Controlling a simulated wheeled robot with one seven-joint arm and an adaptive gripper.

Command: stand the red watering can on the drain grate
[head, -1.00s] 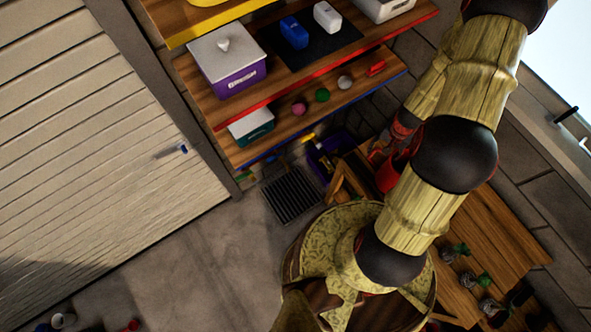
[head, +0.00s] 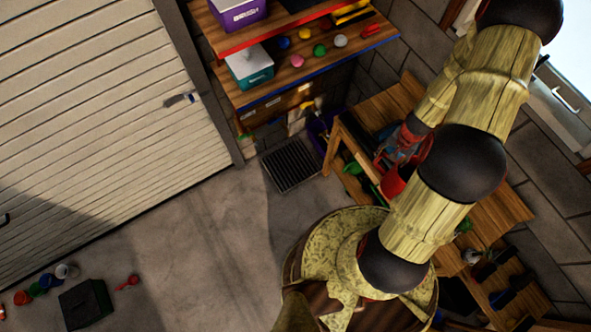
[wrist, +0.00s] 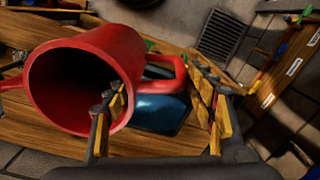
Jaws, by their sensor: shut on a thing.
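The red watering can (wrist: 112,52) fills the left of the wrist view, its wide dark opening turned toward the camera. My gripper (wrist: 160,95) is shut on it, with one finger at the opening's rim and the other beyond the red handle. In the head view the can (head: 392,184) shows in part beside my arm, below my gripper (head: 408,140). The drain grate (head: 291,165) is a dark slotted rectangle in the floor, left of the can and bare. It also shows at the top of the wrist view (wrist: 217,36).
A wooden bench (head: 383,104) stands right of the grate. Shelves (head: 300,72) with boxes and coloured balls are above and behind it. A purple bin (head: 318,131) sits near the grate.

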